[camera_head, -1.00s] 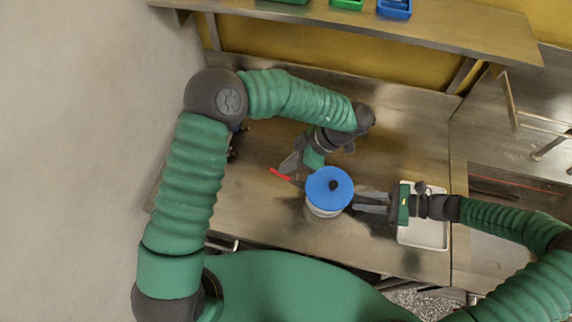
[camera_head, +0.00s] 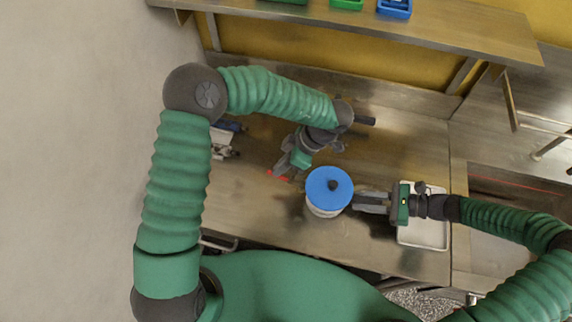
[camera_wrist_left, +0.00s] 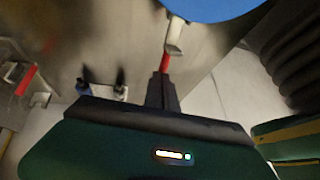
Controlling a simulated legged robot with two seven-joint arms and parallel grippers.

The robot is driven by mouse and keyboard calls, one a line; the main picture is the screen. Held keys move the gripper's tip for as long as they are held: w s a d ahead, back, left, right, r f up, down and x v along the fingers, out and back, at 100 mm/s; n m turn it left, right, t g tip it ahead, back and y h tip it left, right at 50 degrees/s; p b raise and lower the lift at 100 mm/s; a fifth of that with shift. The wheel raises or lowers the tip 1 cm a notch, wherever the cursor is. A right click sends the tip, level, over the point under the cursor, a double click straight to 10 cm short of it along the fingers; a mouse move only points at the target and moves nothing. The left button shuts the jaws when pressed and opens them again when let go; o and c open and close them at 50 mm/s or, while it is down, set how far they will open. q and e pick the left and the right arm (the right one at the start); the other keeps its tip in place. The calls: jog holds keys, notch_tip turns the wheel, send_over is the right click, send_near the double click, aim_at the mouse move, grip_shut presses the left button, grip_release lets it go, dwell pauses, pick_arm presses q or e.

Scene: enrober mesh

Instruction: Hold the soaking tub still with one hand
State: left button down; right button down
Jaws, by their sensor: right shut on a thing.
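The lid's edge also shows in the left wrist view (camera_wrist_left: 215,8). My left gripper (camera_head: 284,168) is up and to the left of the tub, apart from it. A thin red piece (camera_head: 277,176) is at its fingertips. In the left wrist view the red piece (camera_wrist_left: 165,62) lies in line with the fingers; I cannot tell whether they grip it.
A pale tray (camera_head: 436,236) lies under my right wrist. Blue and white items (camera_head: 222,142) stand at the table's left end. A shelf (camera_head: 440,30) with green and blue bins (camera_head: 394,9) runs along the back. The table's back middle is clear.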

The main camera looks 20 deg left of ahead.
pick_arm(q)
jog(key=a+v, duration=0.1)
jog(key=v, duration=1.4)
jog(key=shift+r, duration=0.5)
jog(key=shift+a, duration=0.1)
pick_arm(e)
jog(key=c, duration=1.2)
grip_release()
jog(key=shift+o, duration=0.2)
jog(key=shift+d, duration=0.1)
